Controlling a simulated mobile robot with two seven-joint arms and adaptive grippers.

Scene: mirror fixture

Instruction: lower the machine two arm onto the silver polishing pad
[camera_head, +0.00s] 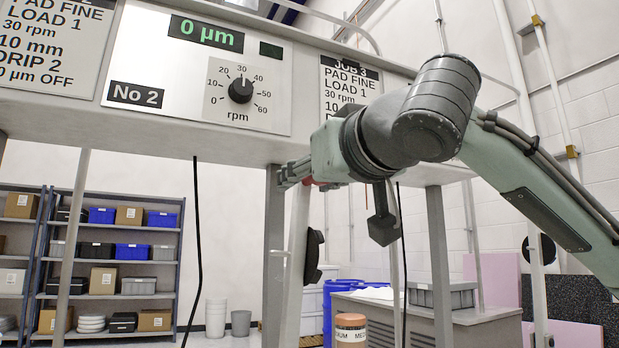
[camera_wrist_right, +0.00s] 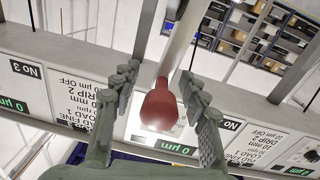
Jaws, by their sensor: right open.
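The machine two arm (camera_head: 296,262) is a pale bar that stands nearly upright below the No 2 panel, with a dark disc (camera_head: 313,256) on its side. Its red handle (camera_wrist_right: 160,106) is at its upper end; a bit of the red shows in the head view (camera_head: 318,183). My right gripper (camera_head: 297,172) is open at the handle. In the right wrist view the fingers (camera_wrist_right: 160,92) stand on both sides of the red handle, with gaps visible. I cannot tell whether either finger touches it. The silver polishing pad is not in view. My left gripper is not in view.
The No 2 panel (camera_head: 137,95) reads 0 µm, with an rpm dial (camera_head: 241,90) beside it. Its beam is close above my right gripper. A dark cable (camera_head: 197,250) hangs down. A shelf (camera_head: 110,262) stands behind at left. A labelled jar (camera_head: 350,329) stands below.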

